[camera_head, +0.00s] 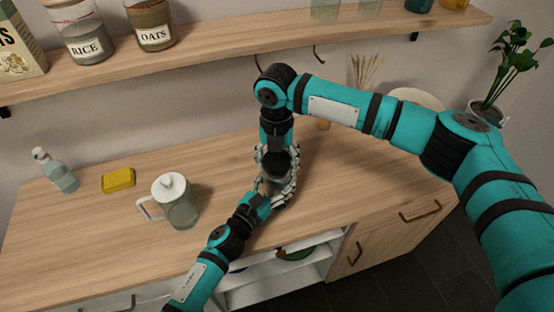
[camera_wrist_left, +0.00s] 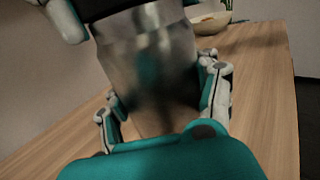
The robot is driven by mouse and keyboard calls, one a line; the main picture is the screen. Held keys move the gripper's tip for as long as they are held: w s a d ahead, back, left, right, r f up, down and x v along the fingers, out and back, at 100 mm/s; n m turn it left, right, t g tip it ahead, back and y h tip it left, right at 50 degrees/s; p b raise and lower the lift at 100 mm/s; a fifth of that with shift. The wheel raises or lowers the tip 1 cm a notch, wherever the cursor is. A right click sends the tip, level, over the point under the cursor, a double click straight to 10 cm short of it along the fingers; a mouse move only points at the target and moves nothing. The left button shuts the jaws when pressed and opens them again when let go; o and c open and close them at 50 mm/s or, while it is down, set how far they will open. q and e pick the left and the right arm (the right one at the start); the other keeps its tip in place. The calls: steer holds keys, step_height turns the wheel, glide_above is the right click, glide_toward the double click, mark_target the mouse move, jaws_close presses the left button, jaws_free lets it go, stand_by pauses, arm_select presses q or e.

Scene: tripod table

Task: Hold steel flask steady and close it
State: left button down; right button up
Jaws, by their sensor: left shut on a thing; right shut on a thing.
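The steel flask (camera_wrist_left: 150,60) fills the middle of the left wrist view, its shiny body between the fingers of my left gripper (camera_wrist_left: 165,105). In the head view my left gripper (camera_head: 266,188) reaches in from the front and is shut on the flask over the counter. My right gripper (camera_head: 278,165) comes down from above and is shut at the flask's top, where its cap would be. The cap itself is mostly hidden by the fingers, so I cannot tell how it is seated. Part of my right gripper also shows at the top of the left wrist view (camera_wrist_left: 66,20).
A lidded glass pitcher (camera_head: 182,212) stands left of my grippers on the wooden counter (camera_head: 100,235). A yellow sponge (camera_head: 118,180) and a clear bottle (camera_head: 62,175) are farther left. A shelf (camera_head: 210,50) with jars runs above. A potted plant (camera_head: 510,55) is at the right.

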steer(key=m, duration=0.9)
steer(key=shift+f, duration=0.1)
steer(key=m, duration=0.7)
steer(key=shift+m, duration=0.3)
steer(key=m, duration=1.5)
steer(key=shift+s, duration=0.1)
steer(key=m, duration=0.3)
steer(key=o, duration=1.3)
steer(key=shift+o, duration=0.2)
